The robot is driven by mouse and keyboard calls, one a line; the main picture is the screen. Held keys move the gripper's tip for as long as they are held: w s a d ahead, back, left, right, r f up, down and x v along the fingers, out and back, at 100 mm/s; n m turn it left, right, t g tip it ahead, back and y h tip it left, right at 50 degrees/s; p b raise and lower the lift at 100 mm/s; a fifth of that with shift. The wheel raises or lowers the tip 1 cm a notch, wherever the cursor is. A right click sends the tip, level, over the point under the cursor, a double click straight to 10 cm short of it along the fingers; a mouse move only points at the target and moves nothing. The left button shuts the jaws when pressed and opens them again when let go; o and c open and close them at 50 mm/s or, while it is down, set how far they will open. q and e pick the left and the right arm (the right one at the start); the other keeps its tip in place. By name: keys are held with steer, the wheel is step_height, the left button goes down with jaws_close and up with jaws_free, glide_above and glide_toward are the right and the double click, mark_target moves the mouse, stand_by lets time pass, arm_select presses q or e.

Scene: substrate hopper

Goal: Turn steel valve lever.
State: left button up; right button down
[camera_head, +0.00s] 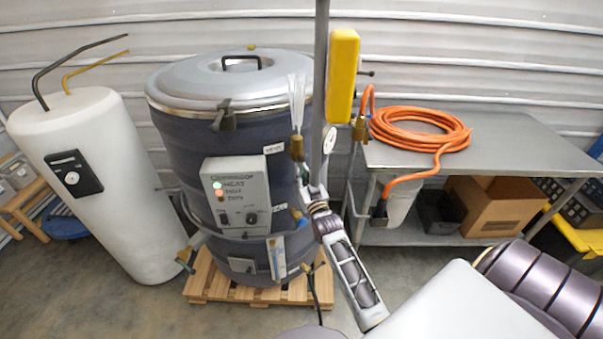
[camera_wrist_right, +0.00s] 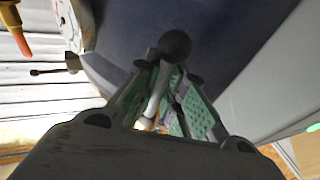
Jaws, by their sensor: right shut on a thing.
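The steel valve lever (camera_wrist_right: 157,88) shows in the right wrist view as a pale rod with a round black knob (camera_wrist_right: 175,45) at its end. My right gripper (camera_wrist_right: 170,85) is shut on the lever, with green-padded fingers on both sides of the rod. In the head view my right gripper (camera_head: 307,188) is at the right side of the dark, jacketed hopper (camera_head: 180,150), close to its wall. The lever cannot be made out there, and the gripper and wrist likely cover it. My left gripper is not in view.
A control box (camera_head: 236,196) with lit lamps is on the hopper's front. The hopper stands on a wooden pallet (camera_head: 205,287). A steel pole (camera_head: 320,90) with a yellow box (camera_head: 343,75) rises beside my gripper. A steel table (camera_head: 520,145) holds an orange hose (camera_head: 420,128). A white tank (camera_head: 110,180) leans left.

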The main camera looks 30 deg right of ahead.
steer(key=c, duration=1.5)
jaws_free()
steer(key=shift+s+a, duration=0.1)
steer(key=shift+s, duration=0.1)
steer(key=v, duration=1.1)
steer(key=shift+s, duration=0.3)
steer(key=shift+f, duration=0.15)
